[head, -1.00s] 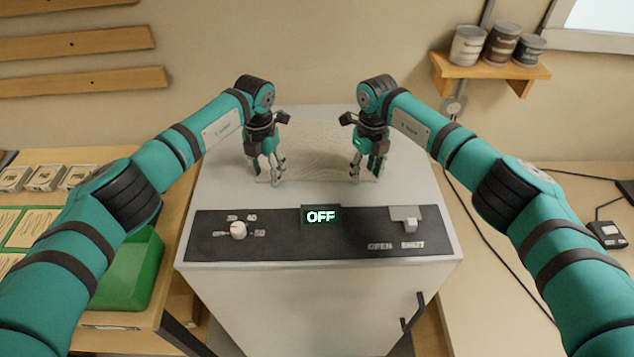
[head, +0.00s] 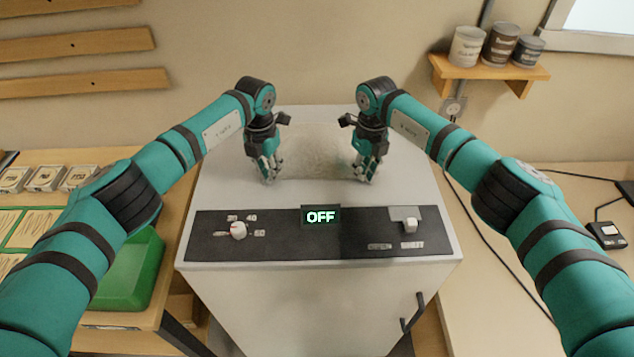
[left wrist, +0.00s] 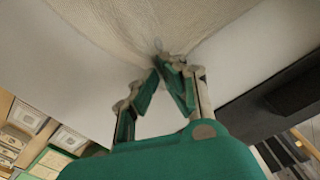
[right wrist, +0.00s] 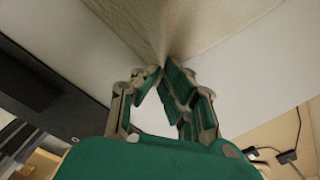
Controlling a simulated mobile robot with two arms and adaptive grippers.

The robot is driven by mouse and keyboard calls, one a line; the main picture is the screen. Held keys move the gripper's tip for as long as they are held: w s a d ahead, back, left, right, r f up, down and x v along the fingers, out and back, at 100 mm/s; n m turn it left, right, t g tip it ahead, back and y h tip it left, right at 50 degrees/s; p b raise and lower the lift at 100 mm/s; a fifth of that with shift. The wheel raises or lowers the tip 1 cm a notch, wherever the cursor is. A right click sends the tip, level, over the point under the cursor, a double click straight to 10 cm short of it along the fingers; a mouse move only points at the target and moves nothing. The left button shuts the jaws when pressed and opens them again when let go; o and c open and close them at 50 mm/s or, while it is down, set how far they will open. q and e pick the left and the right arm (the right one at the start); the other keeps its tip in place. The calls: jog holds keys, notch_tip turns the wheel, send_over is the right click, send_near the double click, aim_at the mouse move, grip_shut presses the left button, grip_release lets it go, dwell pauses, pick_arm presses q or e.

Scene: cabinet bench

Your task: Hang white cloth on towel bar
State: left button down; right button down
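The white cloth (head: 318,150) lies flat on top of the white cabinet, between my two grippers. My left gripper (head: 269,179) points down at the cloth's left front corner. In the left wrist view its fingertips are together and the cloth (left wrist: 125,22) is gathered into folds between them. My right gripper (head: 366,178) points down at the right front corner. In the right wrist view its fingertips are closed on the pinched cloth (right wrist: 165,20). I cannot pick out a towel bar with certainty; a dark bar handle (head: 413,313) shows on the cabinet's front.
The cabinet's black panel (head: 350,240) has a knob (head: 238,230), an OFF display (head: 321,217) and a switch (head: 406,222). A green bin (head: 135,272) stands at left. A wall shelf (head: 490,70) with cans is at upper right. The right-hand counter is largely clear.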

pick_arm(q)
jog(key=shift+a, duration=0.4)
pick_arm(e)
jog(key=shift+d+f, duration=0.1)
jog(key=shift+d, duration=0.25)
